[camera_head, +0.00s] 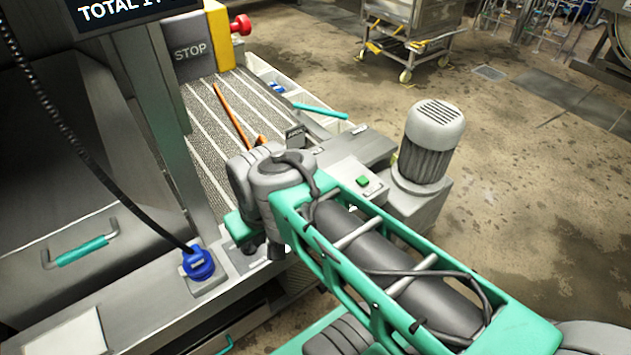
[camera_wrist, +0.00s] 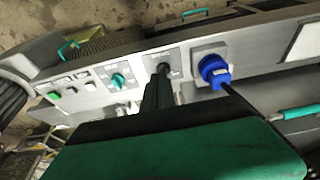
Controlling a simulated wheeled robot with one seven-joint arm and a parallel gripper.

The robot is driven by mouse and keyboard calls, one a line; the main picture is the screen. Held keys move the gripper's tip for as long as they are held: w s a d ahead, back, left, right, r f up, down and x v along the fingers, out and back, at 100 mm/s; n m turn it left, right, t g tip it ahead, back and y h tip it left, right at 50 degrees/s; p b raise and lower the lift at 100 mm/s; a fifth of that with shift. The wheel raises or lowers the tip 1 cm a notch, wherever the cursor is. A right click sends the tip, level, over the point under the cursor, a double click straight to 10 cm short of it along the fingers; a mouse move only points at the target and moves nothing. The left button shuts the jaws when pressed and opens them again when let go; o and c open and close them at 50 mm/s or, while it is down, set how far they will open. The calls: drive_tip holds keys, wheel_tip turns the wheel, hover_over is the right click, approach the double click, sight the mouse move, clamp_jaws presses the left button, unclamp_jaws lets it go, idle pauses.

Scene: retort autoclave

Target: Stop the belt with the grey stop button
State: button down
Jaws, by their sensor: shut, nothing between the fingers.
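My gripper (camera_wrist: 160,82) is shut and empty in the wrist view. Its dark fingertips point at a square grey plate (camera_wrist: 178,58) on the control panel, between a turquoise knob and a blue plug. A dark round piece on that plate is mostly covered by the fingertips. I cannot tell whether it is the grey stop button or whether the fingers touch it. In the head view my wrist hides the fingertips. A grey plate marked STOP (camera_head: 190,53) stands by the ribbed belt (camera_head: 215,125).
The panel has a turquoise knob (camera_wrist: 118,80) and a green button (camera_wrist: 53,96). A blue plug (camera_wrist: 214,70) with a cable sits right of my fingers. Floor at right is open.

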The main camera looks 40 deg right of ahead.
drive_tip(key=shift+s+d, duration=0.1)
drive_tip(key=shift+d, duration=0.05)
drive_tip(key=w+d+f+m+t+y+b, duration=0.15)
drive_tip(key=w+d+m, duration=0.25)
drive_tip(key=w+d, duration=0.8)
drive_tip(key=s+d+m+t, duration=0.1)
drive_tip(key=d+m+t, duration=0.1)
drive_tip(key=d, duration=0.7)
drive_tip(key=s+d+f+m+t, duration=0.1)
drive_tip(key=d+t, duration=0.1)
drive_tip(key=d, duration=0.8)
drive_tip(key=shift+s+f+m, duration=0.25)
drive_tip(key=shift+m, duration=0.15)
wheel_tip(320, 180, down, 9)
drive_tip(key=b, duration=0.7)
drive_tip(key=shift+r, duration=0.1)
